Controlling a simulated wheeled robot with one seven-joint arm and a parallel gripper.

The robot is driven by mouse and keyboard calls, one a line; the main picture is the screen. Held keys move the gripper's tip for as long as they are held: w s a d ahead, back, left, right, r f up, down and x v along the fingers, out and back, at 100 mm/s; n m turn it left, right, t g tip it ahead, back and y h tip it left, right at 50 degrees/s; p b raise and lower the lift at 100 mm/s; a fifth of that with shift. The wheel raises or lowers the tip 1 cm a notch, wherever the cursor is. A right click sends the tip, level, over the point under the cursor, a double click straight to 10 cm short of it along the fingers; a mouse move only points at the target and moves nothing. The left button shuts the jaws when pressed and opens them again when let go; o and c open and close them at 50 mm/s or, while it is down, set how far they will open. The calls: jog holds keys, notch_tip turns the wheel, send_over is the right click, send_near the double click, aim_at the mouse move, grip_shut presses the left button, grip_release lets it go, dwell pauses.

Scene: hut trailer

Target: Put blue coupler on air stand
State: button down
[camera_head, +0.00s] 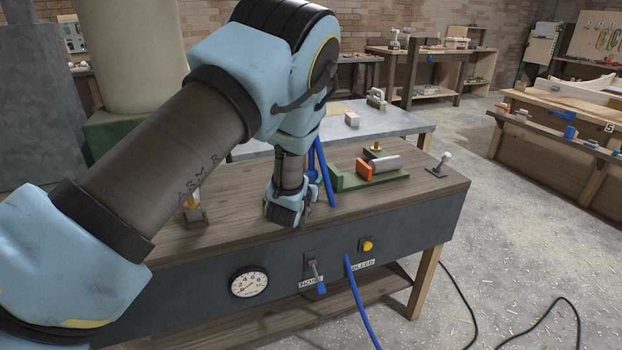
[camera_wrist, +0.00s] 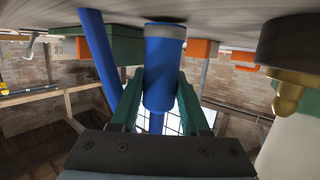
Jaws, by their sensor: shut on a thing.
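The blue coupler (camera_wrist: 160,80) is a blue cylinder with a grey collar, held between my gripper's green fingers (camera_wrist: 162,98) in the wrist view, which looks upside down. Its collar end points at the bench top; I cannot tell whether it touches. In the head view, my gripper (camera_head: 304,200) is low over the bench, and the coupler is mostly hidden. A brass fitting on a dark base (camera_wrist: 288,92) stands apart from the coupler; a similar fitting (camera_head: 192,203) is at the bench's left. Which fixture is the air stand is unclear.
A green fixture (camera_head: 345,183) with an orange block and grey cylinder sits right of my gripper. Another brass fitting (camera_head: 376,147) stands behind it. A blue hose (camera_head: 326,178) rises beside my gripper. The bench front has a gauge (camera_head: 249,283) and a lever (camera_head: 315,275).

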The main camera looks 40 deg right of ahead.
jog(key=shift+f, duration=0.15)
jog(key=shift+f, duration=0.2)
jog(key=shift+c, duration=1.9)
grip_release()
jog(key=shift+r, duration=0.2)
jog(key=b+v, duration=0.3)
jog(key=v, duration=0.9)
